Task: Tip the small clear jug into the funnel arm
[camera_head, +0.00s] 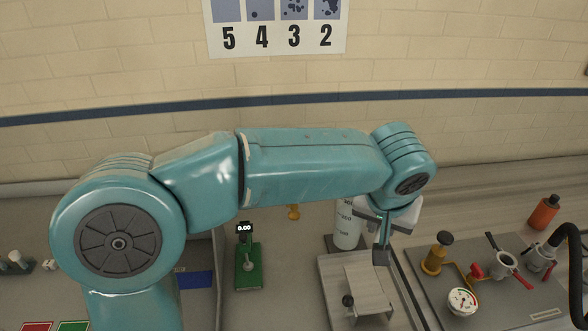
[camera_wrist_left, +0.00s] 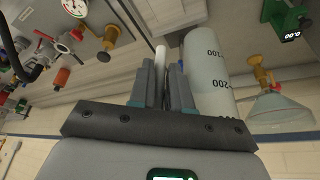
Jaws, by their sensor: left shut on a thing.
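My left gripper (camera_head: 384,245) hangs at the end of the teal arm, in front of a white cylinder (camera_head: 346,232). In the wrist view the left fingers (camera_wrist_left: 166,88) are nearly together, with a thin pale thing (camera_wrist_left: 160,55) between them or just past their tips. Whether this is part of the small clear jug I cannot tell; no jug shows clearly. The cylinder (camera_wrist_left: 208,70) has printed graduations and stands close beside the fingers. My right gripper is out of view.
A green scale (camera_head: 248,272) reading 0.00 stands left of a pale plate (camera_head: 342,275). At the right, a grey panel (camera_head: 425,290) carries a gauge (camera_head: 463,301), valves and brass fittings. An orange bottle (camera_head: 543,213) stands behind it. My arm hides part of the bench.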

